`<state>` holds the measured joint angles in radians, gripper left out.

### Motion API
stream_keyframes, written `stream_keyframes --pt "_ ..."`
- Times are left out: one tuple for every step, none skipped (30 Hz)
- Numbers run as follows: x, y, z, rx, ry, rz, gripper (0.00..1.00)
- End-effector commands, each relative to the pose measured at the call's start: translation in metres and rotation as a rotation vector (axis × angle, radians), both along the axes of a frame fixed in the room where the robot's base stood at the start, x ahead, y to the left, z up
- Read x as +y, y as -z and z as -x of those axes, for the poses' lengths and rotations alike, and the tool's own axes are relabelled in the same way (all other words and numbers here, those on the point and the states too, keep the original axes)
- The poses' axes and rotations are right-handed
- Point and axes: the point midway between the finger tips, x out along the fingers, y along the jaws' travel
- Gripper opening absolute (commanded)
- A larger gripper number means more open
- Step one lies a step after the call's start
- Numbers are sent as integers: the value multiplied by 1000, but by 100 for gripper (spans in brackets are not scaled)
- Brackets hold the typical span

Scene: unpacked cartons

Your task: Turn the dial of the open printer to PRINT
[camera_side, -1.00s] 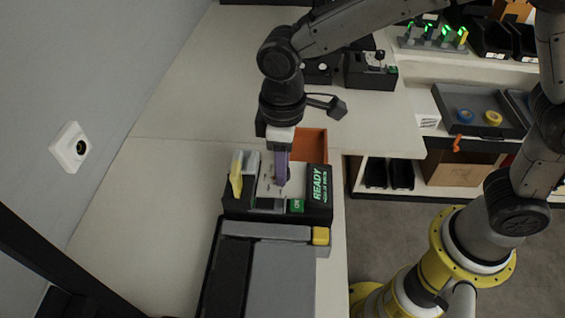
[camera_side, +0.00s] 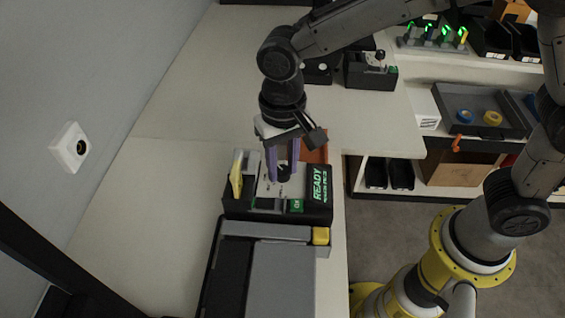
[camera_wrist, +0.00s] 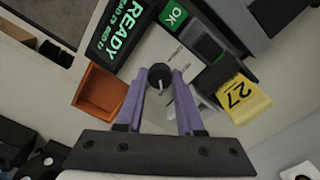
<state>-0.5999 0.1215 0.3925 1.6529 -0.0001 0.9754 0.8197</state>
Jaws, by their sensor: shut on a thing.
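The open printer (camera_side: 229,205) has a black body, a pale inner deck and a side screen (camera_side: 319,184) with green READY text. The screen also shows in the wrist view (camera_wrist: 118,32). The small black dial (camera_wrist: 159,72) stands on the deck, with a pale line on it. My gripper (camera_wrist: 161,80) comes from above with its two purple fingers on either side of the dial, shut on it. In the side view the fingers of my gripper (camera_side: 284,177) partly hide the dial. The deck's dial labels are too small to read, so the dial's setting cannot be told.
A green OK button (camera_side: 296,206) and a yellow tag (camera_side: 237,174), marked 27 in the wrist view, sit close to the dial. An orange bin (camera_wrist: 98,94) adjoins the printer. A grey machine (camera_side: 281,282) stands in front. The bench at left is clear.

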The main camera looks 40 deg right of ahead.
Motion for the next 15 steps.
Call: stream_keyframes --pt "0 -3 0 -4 45 -2 0" --pt "0 -3 0 -4 73 -2 0" --pt "0 -3 0 -4 112 -2 0" --pt "0 -3 0 -4 140 -2 0" --pt "0 -3 0 -4 168 -2 0" --pt "0 -3 0 -4 207 -2 0" --pt "0 -3 0 -4 235 -3 0" --pt "0 -3 0 -4 263 -3 0" --pt "1 -3 -1 -4 301 -3 0" --pt "1 -3 -1 -4 330 -3 0" --pt "1 -3 -1 -4 358 -3 0" --pt "1 -3 -1 -4 395 -4 0" --pt "1 -3 -1 -4 423 -4 0" --pt "1 -3 -1 -4 449 -4 0" --pt "1 -3 -1 -4 485 -4 0"
